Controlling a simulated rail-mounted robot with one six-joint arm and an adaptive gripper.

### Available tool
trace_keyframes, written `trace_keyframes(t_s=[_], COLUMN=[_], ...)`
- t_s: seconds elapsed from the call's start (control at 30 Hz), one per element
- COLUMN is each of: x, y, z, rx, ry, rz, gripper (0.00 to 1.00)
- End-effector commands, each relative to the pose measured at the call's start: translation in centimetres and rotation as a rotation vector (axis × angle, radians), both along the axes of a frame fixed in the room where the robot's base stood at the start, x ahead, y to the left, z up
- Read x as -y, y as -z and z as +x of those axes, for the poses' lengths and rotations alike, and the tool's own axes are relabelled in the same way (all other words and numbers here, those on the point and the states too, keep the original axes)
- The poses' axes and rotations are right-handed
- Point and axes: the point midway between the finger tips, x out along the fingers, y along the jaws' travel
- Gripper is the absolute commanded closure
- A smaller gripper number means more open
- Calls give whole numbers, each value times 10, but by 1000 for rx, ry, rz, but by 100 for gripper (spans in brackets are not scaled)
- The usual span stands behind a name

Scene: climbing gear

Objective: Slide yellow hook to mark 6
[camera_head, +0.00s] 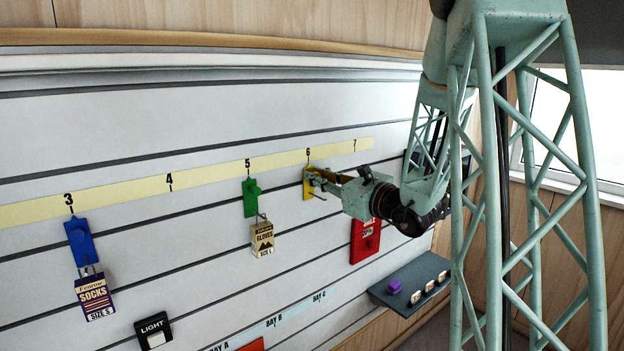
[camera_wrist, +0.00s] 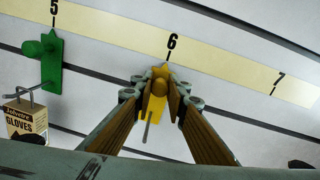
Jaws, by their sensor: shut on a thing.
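The yellow hook (camera_head: 308,188) is on the slatted wall, below the number 6 of the pale yellow number strip (camera_head: 225,178). In the wrist view the yellow hook (camera_wrist: 156,107) sits between my fingers, with its pointed top just under the mark 6 (camera_wrist: 171,46). A metal prong sticks out from its lower part. My gripper (camera_head: 314,182) is shut on the hook's knob; in the wrist view its fingertips (camera_wrist: 160,90) press it from both sides. The fingers partly hide the hook. Nothing hangs on its prong.
The green hook (camera_head: 250,198) with a gloves tag (camera_head: 262,239) is under 5, to the left. The blue hook (camera_head: 79,241) with a socks tag (camera_head: 95,297) is under 3.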

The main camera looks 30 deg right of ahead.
Motion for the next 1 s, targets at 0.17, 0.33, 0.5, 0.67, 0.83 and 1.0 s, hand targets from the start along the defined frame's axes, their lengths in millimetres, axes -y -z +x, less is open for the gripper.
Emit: trace_keyframes(t_s=[0.17, 0.33, 0.5, 0.67, 0.83, 1.0], x=[0, 0, 0, 0, 0, 1], y=[0, 0, 0, 0, 0, 0], z=[-1, 0, 0, 0, -1, -5], rx=[-1, -1, -1, 0, 0, -1], ry=[1, 1, 1, 1, 1, 2], rz=[0, 0, 0, 0, 0, 0], gripper=[100, 100, 72, 72, 72, 72])
